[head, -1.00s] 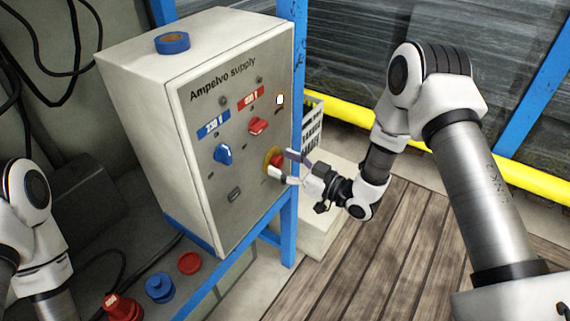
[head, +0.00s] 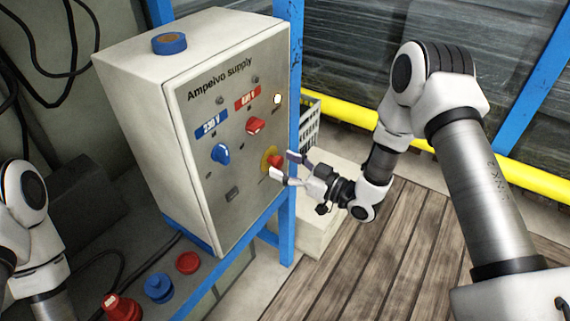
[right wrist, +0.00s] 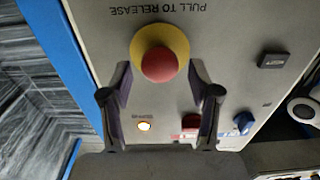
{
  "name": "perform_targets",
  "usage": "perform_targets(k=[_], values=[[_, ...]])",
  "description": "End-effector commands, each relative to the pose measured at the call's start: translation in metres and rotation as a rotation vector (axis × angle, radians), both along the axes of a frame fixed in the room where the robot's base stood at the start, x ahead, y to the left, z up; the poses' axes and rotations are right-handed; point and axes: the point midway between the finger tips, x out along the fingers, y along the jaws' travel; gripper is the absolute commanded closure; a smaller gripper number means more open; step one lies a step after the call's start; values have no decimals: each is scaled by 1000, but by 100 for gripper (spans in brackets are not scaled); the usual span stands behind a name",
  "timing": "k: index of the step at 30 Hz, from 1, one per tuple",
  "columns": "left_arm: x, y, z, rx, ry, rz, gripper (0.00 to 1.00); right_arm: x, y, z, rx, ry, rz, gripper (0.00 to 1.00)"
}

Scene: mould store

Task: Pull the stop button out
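The red stop button (head: 275,162) sits on its round yellow plate (head: 267,157) low on the right side of the supply box's front panel. My right gripper (head: 285,165) is open just in front of the button, with one finger above and one below it in the head view. In the right wrist view the red button (right wrist: 159,65) shows in the gap between the spread fingers, with no finger seen touching it. "PULL TO RELEASE" is printed beside it. My left arm shows at the left edge of the head view; its gripper is out of view.
The box (head: 130,80) carries a blue knob (head: 221,153), a red knob (head: 256,125) and a lit lamp (head: 277,98). A blue tape roll (head: 170,43) lies on top. A blue frame post (head: 296,60) stands close right of the panel. Wooden decking below is clear.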

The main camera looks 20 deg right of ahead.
Motion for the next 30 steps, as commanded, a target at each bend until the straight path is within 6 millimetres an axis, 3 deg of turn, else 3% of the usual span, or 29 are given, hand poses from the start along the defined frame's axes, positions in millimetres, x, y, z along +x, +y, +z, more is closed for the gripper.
perform_targets(k=[11,24,30], values=[[0,0,0,0,0,0,59,-6,-6,1,1,-1,-2,36],[0,0,0,0,0,0,59,-82,-66,1,4,-1,-6,36],[0,0,0,0,0,0,59,-94,-74,0,1,-2,-1,36]])
